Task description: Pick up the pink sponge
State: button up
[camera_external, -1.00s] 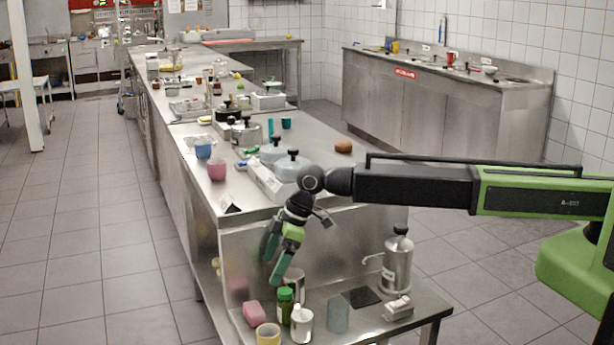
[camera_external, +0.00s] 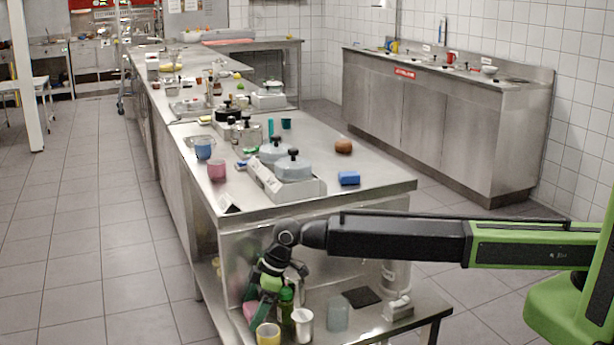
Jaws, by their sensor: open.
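The pink sponge (camera_external: 249,311) lies on the low steel shelf (camera_external: 433,311) at the front, near its left end. Only part of it shows, because my gripper (camera_external: 259,308) is in front of it. My gripper points down with its green fingers open, right at the sponge in the picture. I cannot tell whether the fingers touch it or stand around it.
Close to my gripper stand a yellow cup (camera_external: 268,335), a white cup (camera_external: 303,325) and a green bottle (camera_external: 286,300). A grey cup (camera_external: 338,314) and a dark flat pad (camera_external: 362,296) are further right. The steel counter (camera_external: 380,180) rises behind.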

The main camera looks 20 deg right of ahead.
jog(key=c, duration=1.4)
notch_tip(320, 180, up, 28)
jog(key=p, duration=2.8)
